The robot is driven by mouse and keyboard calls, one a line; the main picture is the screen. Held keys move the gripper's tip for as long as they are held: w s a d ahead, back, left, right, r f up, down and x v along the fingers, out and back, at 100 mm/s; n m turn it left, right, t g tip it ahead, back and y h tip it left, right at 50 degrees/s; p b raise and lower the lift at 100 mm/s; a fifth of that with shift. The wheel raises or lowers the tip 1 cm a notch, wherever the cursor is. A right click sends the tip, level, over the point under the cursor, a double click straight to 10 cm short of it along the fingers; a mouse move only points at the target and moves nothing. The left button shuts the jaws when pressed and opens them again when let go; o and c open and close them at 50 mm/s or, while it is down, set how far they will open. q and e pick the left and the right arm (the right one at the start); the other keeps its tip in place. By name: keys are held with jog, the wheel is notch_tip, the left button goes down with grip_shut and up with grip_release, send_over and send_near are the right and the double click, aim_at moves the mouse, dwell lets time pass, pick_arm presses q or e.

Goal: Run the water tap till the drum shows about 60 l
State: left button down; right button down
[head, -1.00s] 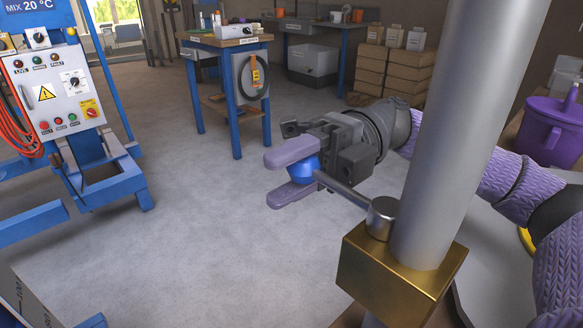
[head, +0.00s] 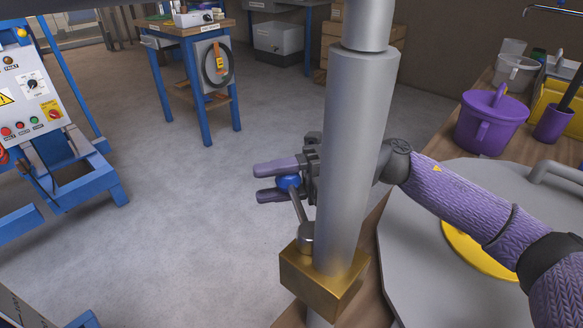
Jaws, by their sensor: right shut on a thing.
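The water tap has a brass valve block (head: 325,285) on a thick grey pipe (head: 352,150). Its lever (head: 299,210) points away and slightly left from a round grey hub, and a blue knob (head: 288,182) caps its end. My right gripper (head: 277,183) is shut on the blue knob, its purple fingers above and below it. Its wrist passes behind the pipe, which hides part of it. No water stream shows. A drum level reading cannot be made out. My left gripper is out of view.
A blue frame with a control panel (head: 22,92) stands at left. A blue-legged table (head: 190,28) is at the back. The grey floor between is clear.

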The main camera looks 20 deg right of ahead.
jog(key=shift+d+t, duration=0.1)
jog(key=shift+t, duration=0.2)
jog(key=shift+c, duration=1.3)
grip_release()
jog(key=shift+d, duration=0.15)
jog(key=s+d+p, duration=0.1)
jog(key=d, duration=0.8)
jog(key=shift+s+d, duration=0.3)
jog(key=shift+s, duration=0.1)
